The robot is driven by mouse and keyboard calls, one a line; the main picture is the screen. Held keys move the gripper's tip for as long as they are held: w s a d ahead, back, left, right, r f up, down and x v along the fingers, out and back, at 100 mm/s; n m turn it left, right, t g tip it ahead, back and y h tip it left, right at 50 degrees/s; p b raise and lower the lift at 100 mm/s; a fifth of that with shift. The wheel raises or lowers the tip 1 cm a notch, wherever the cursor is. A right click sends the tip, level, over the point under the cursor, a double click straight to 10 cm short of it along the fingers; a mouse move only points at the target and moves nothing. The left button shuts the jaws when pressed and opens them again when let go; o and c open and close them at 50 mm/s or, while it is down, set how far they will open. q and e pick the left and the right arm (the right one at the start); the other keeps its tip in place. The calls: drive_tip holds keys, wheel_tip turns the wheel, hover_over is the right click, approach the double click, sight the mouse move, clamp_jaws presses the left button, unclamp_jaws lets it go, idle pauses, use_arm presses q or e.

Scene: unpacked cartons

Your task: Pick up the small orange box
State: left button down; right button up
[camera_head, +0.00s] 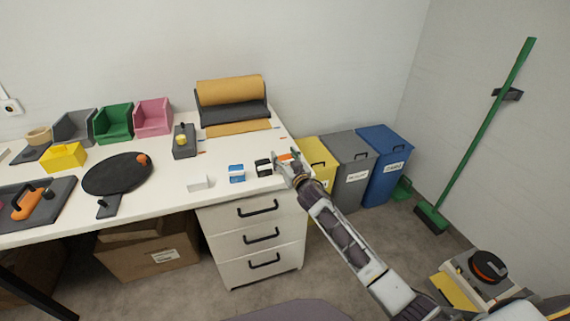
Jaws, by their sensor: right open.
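The small orange box (284,157) sits near the right front corner of the white table (165,205), at the end of a row of small boxes. My right gripper (286,160) reaches in from the lower right and is at the orange box, with its fingers around or just above it; I cannot tell which. The gripper is open. It partly hides the box. My left gripper is out of view.
A black box (263,168), a blue box (236,173) and a white box (198,184) stand left of the orange one. A paper roll holder (234,112) is behind. Yellow, grey and blue bins (385,165) stand right of the table.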

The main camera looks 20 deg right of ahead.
sight(284, 157)
drive_tip(key=shift+c, duration=0.4)
drive_tip(key=c, duration=0.6)
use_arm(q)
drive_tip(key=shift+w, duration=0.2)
use_arm(e)
drive_tip(key=shift+o, duration=0.2)
